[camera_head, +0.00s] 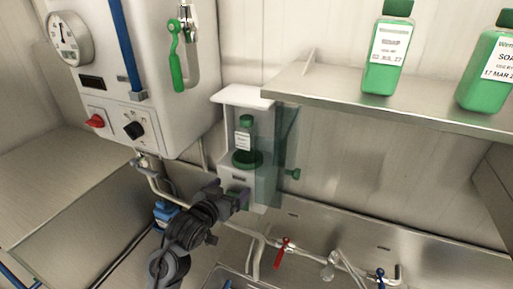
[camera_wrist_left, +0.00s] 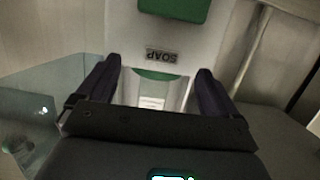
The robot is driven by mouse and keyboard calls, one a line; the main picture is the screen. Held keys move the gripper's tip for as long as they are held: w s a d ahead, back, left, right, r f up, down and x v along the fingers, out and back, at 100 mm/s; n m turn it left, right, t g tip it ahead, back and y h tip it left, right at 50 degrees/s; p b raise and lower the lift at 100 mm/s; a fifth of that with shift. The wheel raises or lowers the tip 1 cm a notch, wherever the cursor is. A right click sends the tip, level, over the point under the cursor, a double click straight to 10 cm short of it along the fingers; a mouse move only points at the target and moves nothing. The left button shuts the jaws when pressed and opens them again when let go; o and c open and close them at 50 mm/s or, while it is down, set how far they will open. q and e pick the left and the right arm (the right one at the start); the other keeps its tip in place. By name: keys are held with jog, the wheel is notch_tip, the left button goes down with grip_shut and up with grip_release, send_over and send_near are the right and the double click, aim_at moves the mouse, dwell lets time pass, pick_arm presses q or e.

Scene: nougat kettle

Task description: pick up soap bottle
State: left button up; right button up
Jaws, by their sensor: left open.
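A small green soap bottle (camera_head: 243,141) with a white label stands upright in a white wall dispenser (camera_head: 257,97), on a green round holder (camera_head: 247,159). My left gripper (camera_head: 238,197) is open in front of the dispenser's lower part, below the bottle. In the left wrist view the open fingers (camera_wrist_left: 158,80) frame the dispenser front, with an upside-down SOAP plate (camera_wrist_left: 163,55) and a green part (camera_wrist_left: 174,9) beyond. Nothing is seen gripped. Two larger green bottles, one at the shelf's left (camera_head: 386,52) and one labelled SOAP (camera_head: 487,70), stand above right. My right gripper is not in view.
A metal shelf (camera_head: 330,89) juts out at right. A translucent panel (camera_head: 270,160) stands at the dispenser's right side. A white machine (camera_head: 140,60) with gauge and levers is at left. A tap with a red handle (camera_head: 282,250) is below.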

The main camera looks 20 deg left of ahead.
aim_at(242, 132)
pick_arm(q)
jog(key=w+r+t, duration=0.1)
jog(key=w+r, duration=0.1)
jog(key=r, duration=0.2)
jog(key=w+r+t, duration=0.1)
jog(key=w+r, duration=0.2)
jog(key=r, duration=0.2)
jog(key=w+r, duration=0.2)
jog(key=r, duration=0.2)
jog(key=shift+w+d+r+t, duration=0.2)
jog(key=shift+t, duration=0.2)
jog(key=shift+w, duration=0.35)
jog(key=shift+w+d+p, duration=0.1)
jog(key=shift+w+p, duration=0.2)
jog(key=shift+w, duration=0.25)
jog(key=w+p, duration=0.1)
jog(key=w, duration=0.2)
jog(key=shift+d, duration=0.2)
jog(key=shift+w+f+p, duration=0.15)
jog(key=shift+w+p, duration=0.15)
jog(key=shift+w, duration=0.2)
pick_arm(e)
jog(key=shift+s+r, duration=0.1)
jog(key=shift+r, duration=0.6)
